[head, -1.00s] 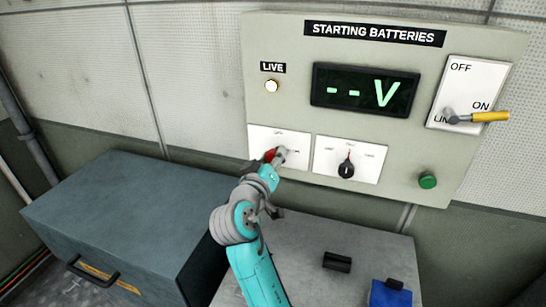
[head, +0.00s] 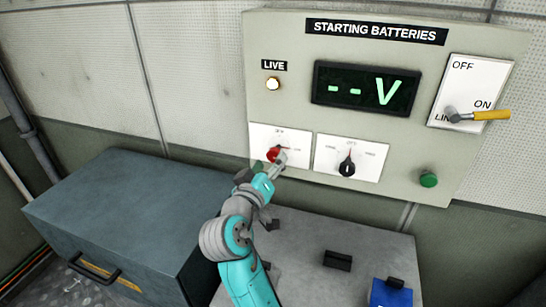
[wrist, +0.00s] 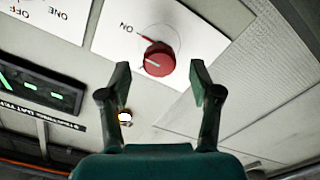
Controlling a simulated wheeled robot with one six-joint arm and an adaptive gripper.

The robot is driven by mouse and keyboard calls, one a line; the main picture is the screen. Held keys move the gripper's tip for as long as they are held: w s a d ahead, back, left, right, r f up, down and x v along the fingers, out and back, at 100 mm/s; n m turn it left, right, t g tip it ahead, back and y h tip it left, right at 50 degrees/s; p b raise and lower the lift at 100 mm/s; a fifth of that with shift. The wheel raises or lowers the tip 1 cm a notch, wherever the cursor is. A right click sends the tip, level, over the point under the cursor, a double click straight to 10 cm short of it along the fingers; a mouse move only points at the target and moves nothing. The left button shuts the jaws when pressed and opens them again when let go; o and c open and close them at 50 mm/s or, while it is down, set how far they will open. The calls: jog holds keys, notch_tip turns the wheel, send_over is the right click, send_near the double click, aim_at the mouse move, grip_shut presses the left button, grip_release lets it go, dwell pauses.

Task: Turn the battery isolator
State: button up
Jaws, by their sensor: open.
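The battery isolator appears to be the round red knob (head: 273,154) on the left white plate of the panel. In the wrist view the red knob (wrist: 160,58) lies just beyond the fingertips, between their lines. A small tip on its edge seems to point toward the ON label; its exact setting is hard to tell. My gripper (wrist: 160,78) is open and empty, with a finger on either side of the knob's line and a gap short of it.
A black selector knob (head: 347,167) sits on the plate to the right. The yellow-handled lever (head: 485,115) and green button (head: 428,179) are further right. The LIVE lamp (head: 273,83) is lit; the display (head: 365,89) shows dashes. A blue-grey chest (head: 130,215) stands below left.

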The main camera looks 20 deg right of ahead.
jog(key=v, duration=0.8)
jog(key=s+d+f+n+t+y, duration=0.1)
jog(key=s+f+n+y, duration=0.1)
jog(key=f, duration=0.5)
jog(key=s+d+f+n+y, duration=0.1)
jog(key=s+f+n+y, duration=0.15)
jog(key=f, duration=0.45)
jog(key=s+f+y, duration=0.1)
jog(key=s+f, duration=0.3)
jog(key=s+d+f+n+y, duration=0.1)
jog(key=s+f+y, duration=0.1)
jog(key=s+f, duration=0.2)
jog(key=s+d+f+y, duration=0.1)
jog(key=s+f, duration=0.3)
jog(key=shift+s+d+n+y, duration=0.15)
jog(key=shift+n+y, duration=0.2)
jog(key=s+d+r+m, duration=0.1)
jog(key=s+m, duration=0.1)
jog(key=s, duration=1.1)
jog(key=s+d+r+m+y, duration=0.1)
jog(key=s+m, duration=0.2)
jog(key=s, duration=1.1)
jog(key=shift+s+d+r+m+g, duration=0.25)
jog(key=shift+d+r+m+g, duration=0.05)
jog(key=shift+g, duration=0.1)
